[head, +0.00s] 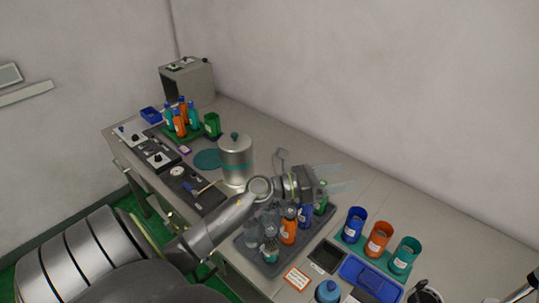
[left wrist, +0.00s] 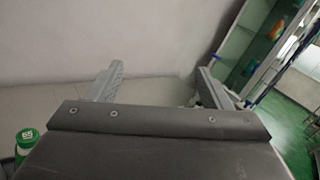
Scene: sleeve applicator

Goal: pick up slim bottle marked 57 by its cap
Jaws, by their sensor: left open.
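A grey tray (head: 247,258) holds several bottles: grey ones, an orange bottle (head: 288,228), a blue bottle (head: 305,215) and a green bottle (head: 321,204). Their numbers are too small to read in the head view, so I cannot tell which is 57. My left gripper (head: 335,178) is open and empty above the far right end of the tray, and its wrist partly covers the bottles. A green-capped bottle (left wrist: 27,140) with an unclear number shows at lower left there.
Blue, orange and teal cups (head: 379,239) stand right of the tray. A blue bin (head: 370,279) and an orange-edged card (head: 297,278) lie in front. A metal canister (head: 235,158) stands behind my left arm. A green tray of bottles (head: 182,133) stands farther left.

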